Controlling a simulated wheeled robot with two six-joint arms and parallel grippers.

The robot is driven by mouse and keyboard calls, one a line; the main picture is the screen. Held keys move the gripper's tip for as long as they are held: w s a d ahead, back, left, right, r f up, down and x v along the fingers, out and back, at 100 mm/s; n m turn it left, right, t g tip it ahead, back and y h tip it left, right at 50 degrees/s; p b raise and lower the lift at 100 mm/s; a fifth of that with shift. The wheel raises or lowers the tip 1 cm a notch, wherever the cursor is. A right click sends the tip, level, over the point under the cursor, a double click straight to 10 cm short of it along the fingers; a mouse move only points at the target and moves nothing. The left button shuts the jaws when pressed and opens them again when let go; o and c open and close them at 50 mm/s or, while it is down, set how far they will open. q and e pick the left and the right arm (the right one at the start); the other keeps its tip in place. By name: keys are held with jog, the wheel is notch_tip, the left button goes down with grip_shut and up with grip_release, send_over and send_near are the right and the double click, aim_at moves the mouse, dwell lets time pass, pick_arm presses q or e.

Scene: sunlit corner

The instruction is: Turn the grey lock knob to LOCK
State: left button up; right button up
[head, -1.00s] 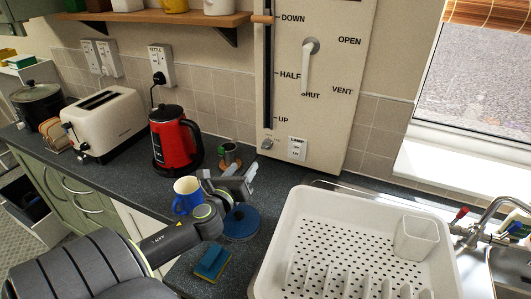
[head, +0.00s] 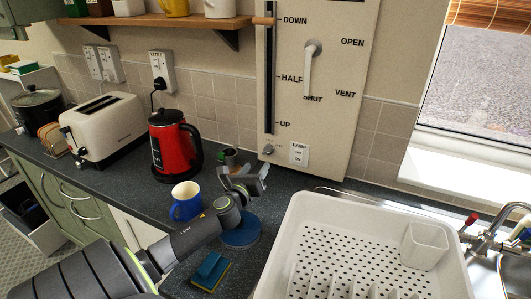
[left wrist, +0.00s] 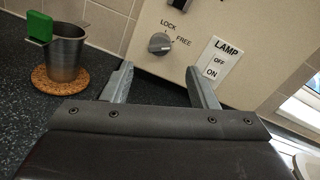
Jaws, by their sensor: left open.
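The grey lock knob (head: 267,149) sits low on the left of the cream wall panel (head: 330,130). In the left wrist view the knob (left wrist: 159,43) is just below the word LOCK, with FREE to its right. Its pointer looks turned toward the FREE side. My left gripper (head: 254,176) is open and empty, in front of and below the knob. In the left wrist view its two fingers (left wrist: 160,78) stand apart, with the knob beyond and between them, not touched. My right gripper is not in view.
A lamp switch (left wrist: 216,61) is close right of the knob. A metal cup with a green item (left wrist: 66,50) stands on a cork coaster at left. A blue mug (head: 186,201), red kettle (head: 172,145) and white dish rack (head: 300,225) surround the arm.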

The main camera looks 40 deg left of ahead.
aim_at(266, 152)
pick_arm(q)
jog(key=x, duration=0.9)
jog(key=shift+w, duration=0.1)
jog(key=c, duration=0.9)
jog(key=shift+c, duration=0.2)
jog(key=n, duration=0.5)
jog(key=shift+n, duration=0.3)
jog(key=n, duration=0.3)
jog(key=shift+a+h, duration=0.1)
jog(key=shift+h, duration=0.3)
jog(key=shift+n+b, duration=0.3)
jog(key=shift+n, duration=1.2)
jog(key=shift+r, duration=0.1)
